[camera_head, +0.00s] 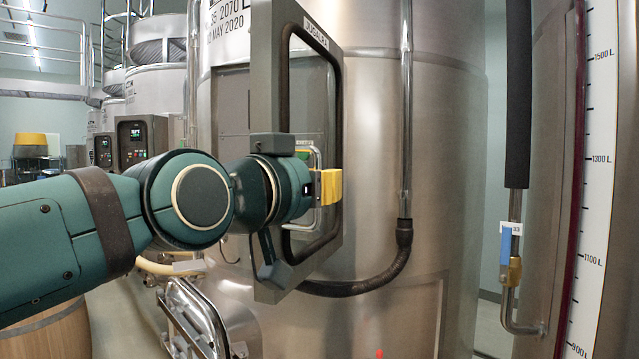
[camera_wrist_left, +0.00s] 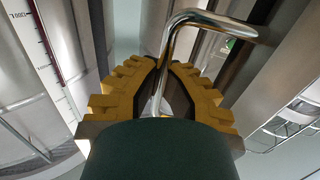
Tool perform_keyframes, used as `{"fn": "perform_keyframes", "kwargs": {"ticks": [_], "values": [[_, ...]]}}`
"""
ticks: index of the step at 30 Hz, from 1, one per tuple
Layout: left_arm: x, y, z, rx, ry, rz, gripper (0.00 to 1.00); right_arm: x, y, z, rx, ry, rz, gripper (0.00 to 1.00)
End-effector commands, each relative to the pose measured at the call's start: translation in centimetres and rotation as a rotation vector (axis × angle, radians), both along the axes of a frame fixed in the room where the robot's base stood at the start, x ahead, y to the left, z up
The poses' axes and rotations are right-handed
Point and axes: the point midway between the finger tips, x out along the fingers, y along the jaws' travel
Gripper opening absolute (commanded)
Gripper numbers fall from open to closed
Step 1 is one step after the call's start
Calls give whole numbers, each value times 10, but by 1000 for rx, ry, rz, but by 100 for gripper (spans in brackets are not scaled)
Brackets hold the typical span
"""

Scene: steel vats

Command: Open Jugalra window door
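The Jugalra window door (camera_head: 265,75) is a dark grey rectangular frame with rounded inner corners on the large steel vat. A small name plate (camera_head: 316,32) sits at its top. The frame stands at an angle to the vat wall, its left side looking nearer to me. A bent steel handle (camera_head: 318,158) shows at mid-height, also in the left wrist view (camera_wrist_left: 213,22). My left gripper (camera_head: 331,187) is at this handle. In the left wrist view its yellow fingers (camera_wrist_left: 160,68) close in on both sides of the handle bar. My right gripper is out of view.
The steel vat (camera_head: 425,130) fills the middle. A vertical pipe (camera_head: 405,110) with a dark hose runs down it, right of the door. A lower hatch (camera_head: 190,318) is at bottom left. A blue-handled valve (camera_head: 506,243) and a volume scale (camera_head: 594,160) are at right. A barrel (camera_head: 50,335) stands lower left.

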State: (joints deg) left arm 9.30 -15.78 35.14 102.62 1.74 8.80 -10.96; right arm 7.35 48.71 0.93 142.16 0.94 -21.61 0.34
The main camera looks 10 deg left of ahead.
Motion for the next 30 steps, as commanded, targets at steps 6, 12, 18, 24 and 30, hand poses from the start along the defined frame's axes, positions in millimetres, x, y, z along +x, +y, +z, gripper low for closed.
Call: {"fn": "perform_keyframes", "kwargs": {"ticks": [6, 12, 18, 24, 30], "values": [[-1, -2, -3, 4, 7, -5, 28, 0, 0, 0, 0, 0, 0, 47], [-1, -1, -1, 2, 4, -2, 40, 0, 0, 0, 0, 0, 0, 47], [-2, 0, 0, 2, 1, -2, 40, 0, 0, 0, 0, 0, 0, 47], [-19, 6, 0, 1, 0, -3, 40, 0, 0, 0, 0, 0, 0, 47], [-55, 23, 1, 1, -3, -3, 40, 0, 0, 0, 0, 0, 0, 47]]}}
